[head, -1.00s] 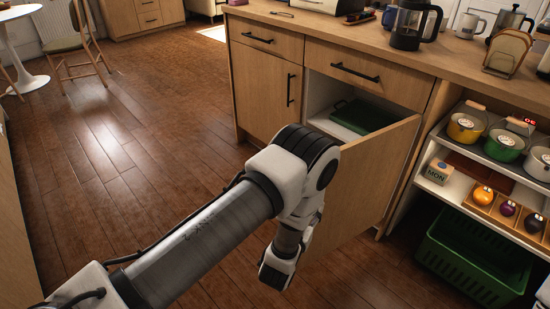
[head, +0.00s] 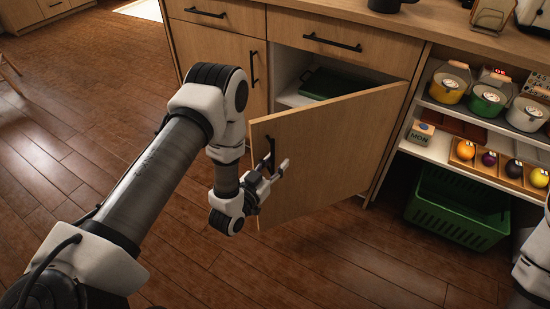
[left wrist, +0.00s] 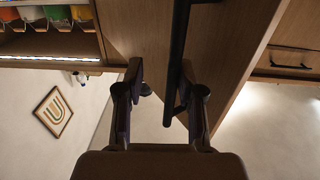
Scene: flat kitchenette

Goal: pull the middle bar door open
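The middle bar door (head: 335,150) is light wood and stands partly open, hinged on its right side. Its black bar handle (head: 270,150) is upright near the free left edge. My left gripper (head: 272,178) is at the lower part of this handle. In the left wrist view the handle (left wrist: 180,35) runs down between the two fingers (left wrist: 165,82), close to the right one. A gap shows on the left finger's side, so the fingers look open around it. My right gripper is out of view; only part of that arm shows at the right edge.
Inside the cabinet lies a green item (head: 325,84). To the right, open shelves hold pots (head: 488,100) and a tray of colored balls (head: 510,172). A green crate (head: 455,210) stands below on the floor. The wooden floor (head: 330,265) before the door is clear.

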